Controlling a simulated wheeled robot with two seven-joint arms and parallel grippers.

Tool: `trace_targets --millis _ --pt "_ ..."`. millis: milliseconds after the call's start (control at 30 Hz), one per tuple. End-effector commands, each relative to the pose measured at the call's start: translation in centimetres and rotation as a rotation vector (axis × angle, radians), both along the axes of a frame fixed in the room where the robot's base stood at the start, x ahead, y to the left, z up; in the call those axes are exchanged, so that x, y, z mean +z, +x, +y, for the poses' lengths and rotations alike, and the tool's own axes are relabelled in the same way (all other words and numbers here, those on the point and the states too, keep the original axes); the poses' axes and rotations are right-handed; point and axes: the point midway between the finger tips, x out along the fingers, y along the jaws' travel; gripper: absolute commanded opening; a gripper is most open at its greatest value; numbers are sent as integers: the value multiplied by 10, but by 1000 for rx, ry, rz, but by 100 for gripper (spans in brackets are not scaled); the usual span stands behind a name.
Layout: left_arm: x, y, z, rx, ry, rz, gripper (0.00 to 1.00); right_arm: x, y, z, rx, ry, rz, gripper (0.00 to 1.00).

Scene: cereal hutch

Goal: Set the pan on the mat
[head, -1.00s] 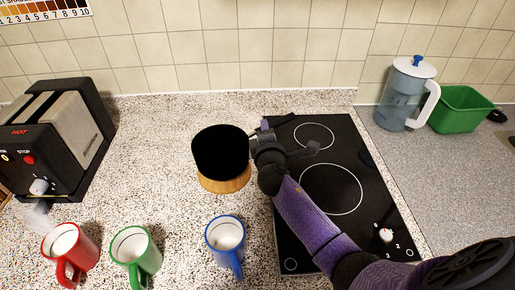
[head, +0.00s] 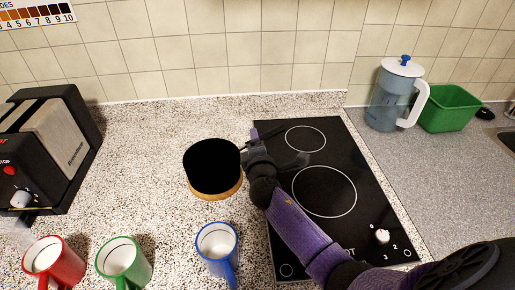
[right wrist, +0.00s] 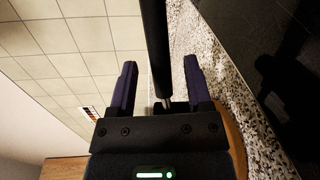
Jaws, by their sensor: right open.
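The black pan (head: 212,164) sits on the round wooden mat (head: 220,194), covering most of it. A strip of the mat shows along the pan's front edge. My right gripper (head: 252,150) is at the pan's right side. In the right wrist view the pan's dark handle (right wrist: 156,50) lies between the two fingers of my right gripper (right wrist: 160,88), with a gap on each side, so the gripper is open around it. The mat's edge (right wrist: 236,130) also shows there. My left gripper is not in view.
A black hob (head: 330,215) lies under my right arm. A blue mug (head: 217,245), a green mug (head: 124,262) and a red mug (head: 53,262) stand in front. A toaster (head: 50,145) is at left. A pitcher (head: 396,95) and a green tub (head: 450,108) stand at back right.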

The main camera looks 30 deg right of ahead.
Motion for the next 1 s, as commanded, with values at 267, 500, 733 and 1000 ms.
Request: trace_targets --millis 267,500,733,1000 --pt "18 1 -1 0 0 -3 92 10 -53 25 1 2 2 64" --pt "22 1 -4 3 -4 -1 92 14 -98 46 1 1 1 64" --pt "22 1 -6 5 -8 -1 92 15 -108 50 -1 0 0 64" --pt "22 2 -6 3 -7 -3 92 15 -108 50 0 0 0 64"
